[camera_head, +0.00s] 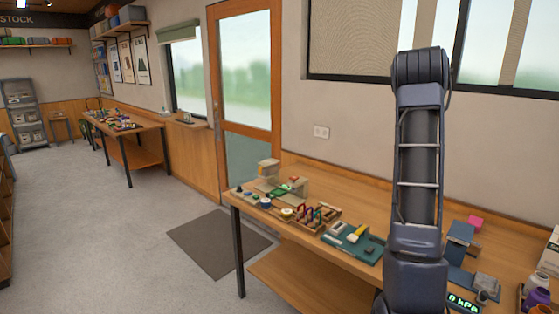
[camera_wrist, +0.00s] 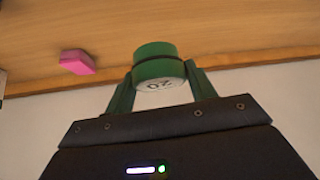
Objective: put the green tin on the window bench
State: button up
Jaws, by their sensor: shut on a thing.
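The green tin (camera_wrist: 158,66) is between the two fingers of my gripper (camera_wrist: 160,75), which is shut on it. Its pale end with dark marks faces the wrist camera. Wood shows behind the tin in the wrist view; I cannot tell whether they touch. In the head view my arm rises in front of the near wooden bench (camera_head: 340,208), which runs below the large window (camera_head: 478,42). My gripper and the tin cannot be made out there. A farther bench (camera_head: 146,126) stands at the left, near a smaller window (camera_head: 187,78).
A pink block (camera_head: 475,223) lies on the near bench and also shows in the wrist view (camera_wrist: 77,62). A green board (camera_head: 353,243), a wooden rack (camera_head: 314,218) and small goods crowd its front. Purple-toned jars (camera_head: 537,290) stand at the right. A dark mat (camera_head: 220,244) lies on open floor.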

jog(key=w+a+f+n+y, duration=0.25)
jog(key=w+a, duration=0.25)
jog(key=a, duration=1.6)
jog(key=w+a+f+n+t+y, duration=0.15)
jog(key=w+a+n, duration=0.35)
jog(key=a, duration=1.6)
jog(key=w+a+f+n+g+y, duration=0.1)
jog(key=w+a+f+n+y, duration=0.35)
jog(key=a, duration=1.65)
jog(key=shift+w+d+f+m+t+h, duration=0.1)
jog(key=shift+w+f+m+h, duration=0.3)
jog(key=shift+f, duration=0.3)
jog(key=shift+w+d+f+m+t+h, duration=0.1)
jog(key=shift+w+f+m+h, duration=0.1)
jog(key=shift+f+m+h, duration=0.4)
jog(key=shift+w+d+f+m+t+h, duration=0.15)
jog(key=shift+w+f+m, duration=0.15)
jog(key=shift+f, duration=0.55)
jog(key=shift+f, duration=0.3)
jog(key=o, duration=1.1)
jog(key=shift+a, duration=0.1)
jog(key=shift+o, duration=0.2)
jog(key=shift+r, duration=0.1)
